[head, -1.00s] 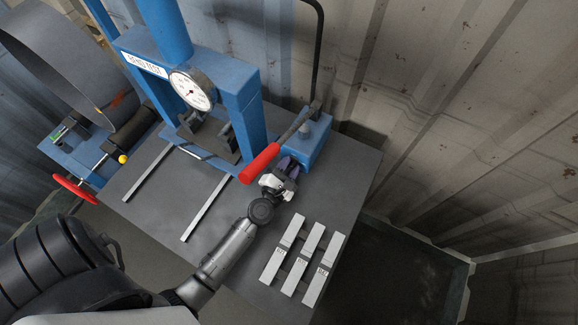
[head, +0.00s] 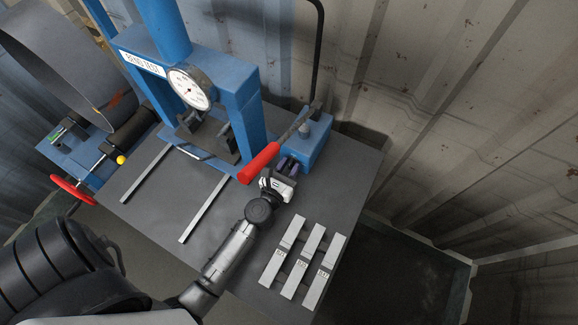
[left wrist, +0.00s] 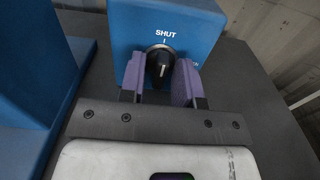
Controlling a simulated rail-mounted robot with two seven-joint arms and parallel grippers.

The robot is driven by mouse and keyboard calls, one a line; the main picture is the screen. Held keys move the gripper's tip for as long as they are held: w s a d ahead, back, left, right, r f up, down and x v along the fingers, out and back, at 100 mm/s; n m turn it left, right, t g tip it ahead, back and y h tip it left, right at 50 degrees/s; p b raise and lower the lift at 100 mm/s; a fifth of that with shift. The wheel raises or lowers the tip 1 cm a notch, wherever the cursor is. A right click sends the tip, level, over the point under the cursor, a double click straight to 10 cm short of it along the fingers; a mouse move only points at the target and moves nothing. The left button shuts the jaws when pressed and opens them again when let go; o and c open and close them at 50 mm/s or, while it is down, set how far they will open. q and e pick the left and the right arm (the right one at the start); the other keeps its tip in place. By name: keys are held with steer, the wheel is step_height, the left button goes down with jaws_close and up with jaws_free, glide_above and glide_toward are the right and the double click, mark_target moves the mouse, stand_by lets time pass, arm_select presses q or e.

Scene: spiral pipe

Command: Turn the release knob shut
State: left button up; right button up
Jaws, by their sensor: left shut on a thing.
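The release knob (left wrist: 157,68) is a small black dial on the front face of the blue pump box (left wrist: 208,22), which also shows in the head view (head: 311,146). The word SHUT and a tick mark are printed above the knob. My left gripper (head: 286,166) is at the box's front face, below the red lever handle. In the left wrist view its two purple finger pads (left wrist: 160,82) stand on either side of the knob, shut on it. Another label right of the knob is mostly hidden by the right finger. In the head view the knob is hidden.
The red-handled lever (head: 260,163) slants close above my left gripper. The blue press frame (head: 243,110) with a dial gauge (head: 190,87) stands to the left. Several marked metal bars (head: 302,262) lie on the grey table (head: 345,190) at the front right.

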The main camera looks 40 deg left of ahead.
steer(key=shift+a, duration=0.15)
stand_by(0.3)
arm_select(q)
steer(key=o, duration=0.6)
steer(key=shift+c, duration=0.2)
